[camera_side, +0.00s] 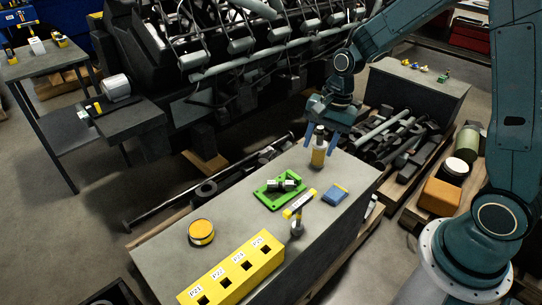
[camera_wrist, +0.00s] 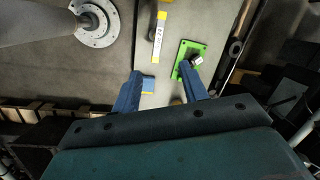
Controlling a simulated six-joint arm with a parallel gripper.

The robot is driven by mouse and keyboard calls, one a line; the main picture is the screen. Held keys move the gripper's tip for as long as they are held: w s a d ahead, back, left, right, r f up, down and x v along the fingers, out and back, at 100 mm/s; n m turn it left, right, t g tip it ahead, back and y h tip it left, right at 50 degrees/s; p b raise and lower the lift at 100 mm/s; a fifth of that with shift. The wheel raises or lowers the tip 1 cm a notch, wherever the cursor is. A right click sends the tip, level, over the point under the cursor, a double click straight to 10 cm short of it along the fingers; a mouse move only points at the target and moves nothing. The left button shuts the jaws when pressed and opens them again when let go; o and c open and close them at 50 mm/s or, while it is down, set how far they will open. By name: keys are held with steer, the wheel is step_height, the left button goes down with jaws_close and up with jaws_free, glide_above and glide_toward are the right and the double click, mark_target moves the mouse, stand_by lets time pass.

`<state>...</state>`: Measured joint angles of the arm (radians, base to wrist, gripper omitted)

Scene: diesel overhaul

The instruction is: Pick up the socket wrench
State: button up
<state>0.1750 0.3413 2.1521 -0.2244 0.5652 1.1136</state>
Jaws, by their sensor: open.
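The likely socket wrench (camera_side: 299,204) is a bar with yellow ends and a pale label, above a grey round foot on the grey bench in the side view. It seems to stand upright. In the wrist view the wrench (camera_wrist: 158,35) lies beyond my fingertips, apart from them. My gripper (camera_side: 322,140) is open over the far end of the bench; its blue fingers also show in the wrist view (camera_wrist: 162,74). An amber bottle-like object (camera_side: 319,155) appears at the fingers in the side view; I cannot tell whether they touch it.
A green tray (camera_side: 268,200) with a metal part and a blue box (camera_side: 336,194) flank the wrench. A yellow round tin (camera_side: 201,232) and a yellow block (camera_side: 233,272) with labelled square holes stand nearer. Bare bench lies between them. The engine (camera_side: 250,45) stands behind.

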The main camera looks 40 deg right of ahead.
mark_target(301, 201)
step_height(301, 201, down, 11)
steer(key=w+m+g+y, duration=0.1)
steer(key=w+m, duration=0.1)
steer(key=m, duration=0.2)
steer(key=shift+d+m, duration=0.35)
steer(key=shift+m, duration=0.05)
steer(key=shift+f, duration=0.15)
steer(key=shift+x, duration=4.15)
steer(key=shift+a+f, duration=0.1)
steer(key=shift+a, duration=0.05)
steer(key=shift+x, duration=2.45)
jaws_close()
